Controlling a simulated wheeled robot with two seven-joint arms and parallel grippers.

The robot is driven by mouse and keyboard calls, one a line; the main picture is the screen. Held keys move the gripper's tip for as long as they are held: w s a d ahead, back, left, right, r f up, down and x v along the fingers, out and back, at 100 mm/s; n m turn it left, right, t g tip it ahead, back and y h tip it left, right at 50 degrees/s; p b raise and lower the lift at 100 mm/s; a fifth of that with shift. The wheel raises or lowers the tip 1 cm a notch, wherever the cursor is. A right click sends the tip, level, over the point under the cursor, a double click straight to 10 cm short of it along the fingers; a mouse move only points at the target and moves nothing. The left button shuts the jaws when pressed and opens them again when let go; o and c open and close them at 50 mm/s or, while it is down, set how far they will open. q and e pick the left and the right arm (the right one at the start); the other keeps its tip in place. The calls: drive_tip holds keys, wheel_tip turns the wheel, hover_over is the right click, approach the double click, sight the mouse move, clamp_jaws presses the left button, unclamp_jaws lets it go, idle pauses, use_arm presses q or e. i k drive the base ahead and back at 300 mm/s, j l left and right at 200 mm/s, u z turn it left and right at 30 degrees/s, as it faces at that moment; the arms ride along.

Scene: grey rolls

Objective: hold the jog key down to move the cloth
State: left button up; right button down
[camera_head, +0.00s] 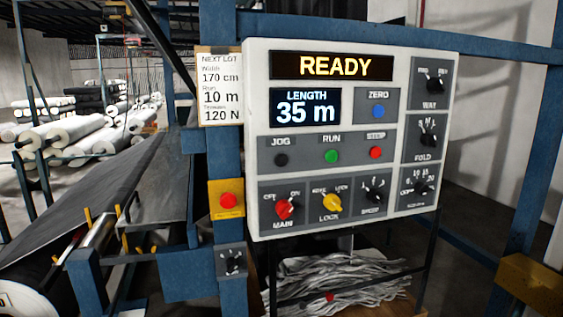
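The jog key (281,160) is a small black round button under the label JOG on the white control panel (250,130). The green RUN button (331,156) and red STOP button (376,153) are to its right. The upper display (322,66) reads READY, and the length display (305,107) reads 35 m. The cloth (85,195) appears as a dark grey sheet on the machine at the left, sloping down to a roll at the lower left. Neither of my grippers is in view, and nothing covers the jog key.
A red button on a yellow box (227,200) sits on the blue post left of the panel. A paper card (220,88) reads 170 cm, 10 m, 120 N. Blue frame bars surround the panel. Pale strips (345,280) lie below it. White rolls (70,130) are stacked behind.

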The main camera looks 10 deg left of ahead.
sight(280, 160)
drive_tip(key=j, duration=0.7)
drive_tip(key=i+j+u, duration=0.1)
drive_tip(key=j, duration=1.3)
drive_tip(key=i+u, duration=0.05)
